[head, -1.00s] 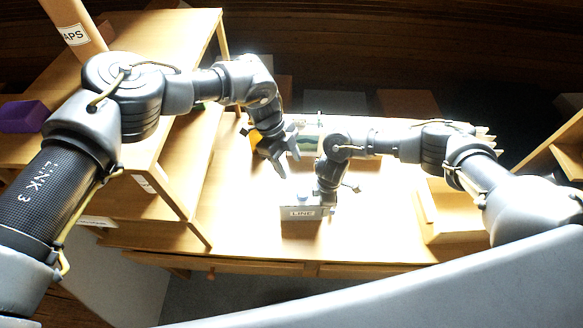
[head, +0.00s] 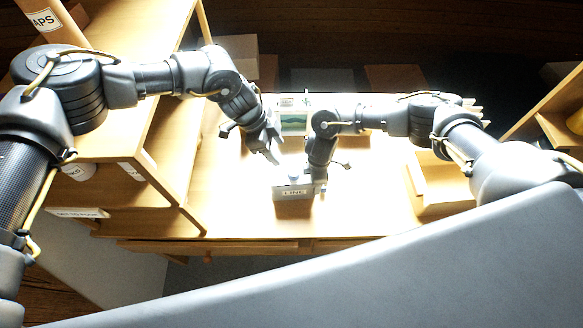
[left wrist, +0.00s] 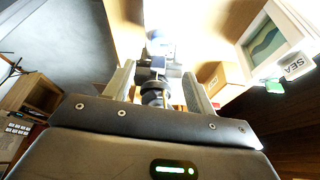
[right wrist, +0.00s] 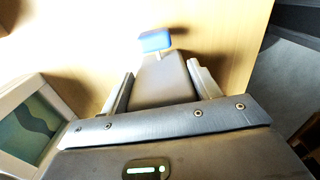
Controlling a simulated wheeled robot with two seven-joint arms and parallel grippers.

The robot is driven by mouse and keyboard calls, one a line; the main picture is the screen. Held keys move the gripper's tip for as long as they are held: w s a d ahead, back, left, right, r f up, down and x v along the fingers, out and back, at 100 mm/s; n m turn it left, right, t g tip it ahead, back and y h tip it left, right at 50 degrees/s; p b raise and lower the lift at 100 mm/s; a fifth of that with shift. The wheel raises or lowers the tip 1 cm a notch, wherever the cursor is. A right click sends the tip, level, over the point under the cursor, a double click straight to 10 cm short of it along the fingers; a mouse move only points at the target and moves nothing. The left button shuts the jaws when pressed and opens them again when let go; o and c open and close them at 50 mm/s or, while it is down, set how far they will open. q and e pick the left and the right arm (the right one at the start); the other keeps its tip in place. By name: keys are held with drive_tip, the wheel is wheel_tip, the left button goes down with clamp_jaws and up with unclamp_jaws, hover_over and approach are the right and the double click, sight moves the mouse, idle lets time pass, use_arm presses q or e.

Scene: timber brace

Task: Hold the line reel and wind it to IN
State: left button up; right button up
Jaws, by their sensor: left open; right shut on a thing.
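The line reel (head: 294,192) is a grey box labelled LINE near the table's front edge. It also shows in the right wrist view (right wrist: 163,82). My right gripper (head: 316,182) is shut on it from the right side. A blue crank knob (right wrist: 155,40) sits at the reel's far end in the right wrist view. My left gripper (head: 272,155) is open and empty, just above and behind the reel, apart from it. In the left wrist view the bright, washed-out reel and blue knob (left wrist: 157,47) lie beyond the open fingers. Any IN mark cannot be read.
A wooden shelf unit (head: 175,165) stands left; a wooden box (head: 440,195) is on the right.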

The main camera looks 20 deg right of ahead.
sight(293, 171)
use_arm(q)
drive_tip(key=x, duration=1.2)
drive_tip(key=shift+a, duration=0.1)
drive_tip(key=c, duration=1)
drive_tip(key=m+g, duration=0.1)
drive_tip(key=m, duration=0.3)
drive_tip(key=shift+y, duration=0.4)
drive_tip(key=shift+g, duration=0.3)
drive_tip(key=o, duration=1)
drive_tip(key=shift+w+r, duration=0.1)
drive_tip(key=shift+r, duration=0.05)
